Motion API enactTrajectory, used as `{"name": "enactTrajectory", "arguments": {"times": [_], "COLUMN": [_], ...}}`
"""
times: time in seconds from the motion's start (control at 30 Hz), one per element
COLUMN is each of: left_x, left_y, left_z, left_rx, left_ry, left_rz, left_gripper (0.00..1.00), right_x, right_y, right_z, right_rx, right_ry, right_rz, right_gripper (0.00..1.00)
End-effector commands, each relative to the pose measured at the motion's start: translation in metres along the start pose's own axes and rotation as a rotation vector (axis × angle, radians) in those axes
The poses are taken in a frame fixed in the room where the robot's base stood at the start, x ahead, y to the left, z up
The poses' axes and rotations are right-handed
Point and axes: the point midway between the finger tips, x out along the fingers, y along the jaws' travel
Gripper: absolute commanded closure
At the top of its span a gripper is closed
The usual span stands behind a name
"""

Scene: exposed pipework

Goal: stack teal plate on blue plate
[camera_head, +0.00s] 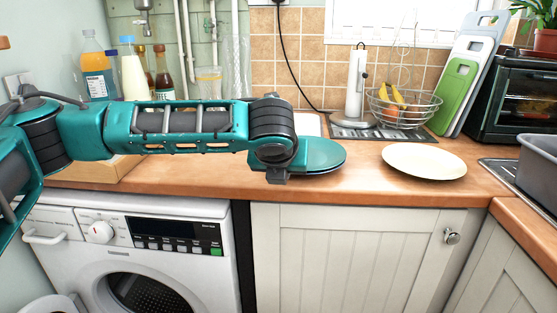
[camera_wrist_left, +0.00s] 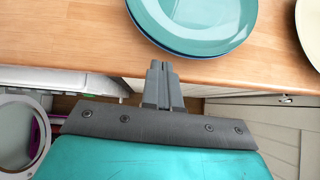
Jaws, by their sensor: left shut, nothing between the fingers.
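The teal plate (camera_head: 312,155) lies on the wooden counter, partly hidden by my left wrist in the head view. In the left wrist view, the teal plate (camera_wrist_left: 200,20) rests on top of the blue plate (camera_wrist_left: 170,50), which shows only as a thin dark blue rim along its near edge. My left gripper (camera_head: 277,178) is at the counter's front edge, beside the plates. Its fingers (camera_wrist_left: 159,68) are shut and empty, just short of the plates' near rim and apart from it. My right gripper is not in view.
A cream plate (camera_head: 424,161) lies to the right on the counter (camera_head: 365,188). A wire fruit basket (camera_head: 403,107) and a paper towel holder (camera_head: 356,85) stand behind. Bottles (camera_head: 133,72) stand at the back left. A grey basin (camera_head: 540,165) is at far right.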

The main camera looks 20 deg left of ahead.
Motion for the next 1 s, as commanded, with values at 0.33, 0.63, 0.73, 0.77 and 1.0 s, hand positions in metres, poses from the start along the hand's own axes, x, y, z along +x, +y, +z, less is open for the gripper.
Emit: {"name": "enactTrajectory", "arguments": {"times": [0.33, 0.63, 0.73, 0.77, 1.0], "left_x": [-0.071, -0.1, -0.101, -0.101, -0.101], "left_y": [-0.003, -0.002, -0.002, -0.002, -0.002], "left_z": [0.003, 0.001, 0.001, 0.001, 0.001], "left_rx": [0.001, 0.0, 0.0, 0.0, 0.0], "left_ry": [-0.003, -0.001, -0.001, -0.001, -0.001], "left_rz": [-0.004, 0.0, 0.0, 0.0, -0.001], "left_gripper": [1.0, 1.0, 1.0, 1.0, 1.0], "right_x": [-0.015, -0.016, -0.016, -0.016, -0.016], "right_y": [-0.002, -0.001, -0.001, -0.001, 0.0], "right_z": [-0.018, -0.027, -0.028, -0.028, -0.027], "right_rx": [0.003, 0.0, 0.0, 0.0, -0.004], "right_ry": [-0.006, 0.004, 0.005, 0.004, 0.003], "right_rz": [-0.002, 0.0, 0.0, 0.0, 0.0], "right_gripper": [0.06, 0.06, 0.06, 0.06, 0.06]}}
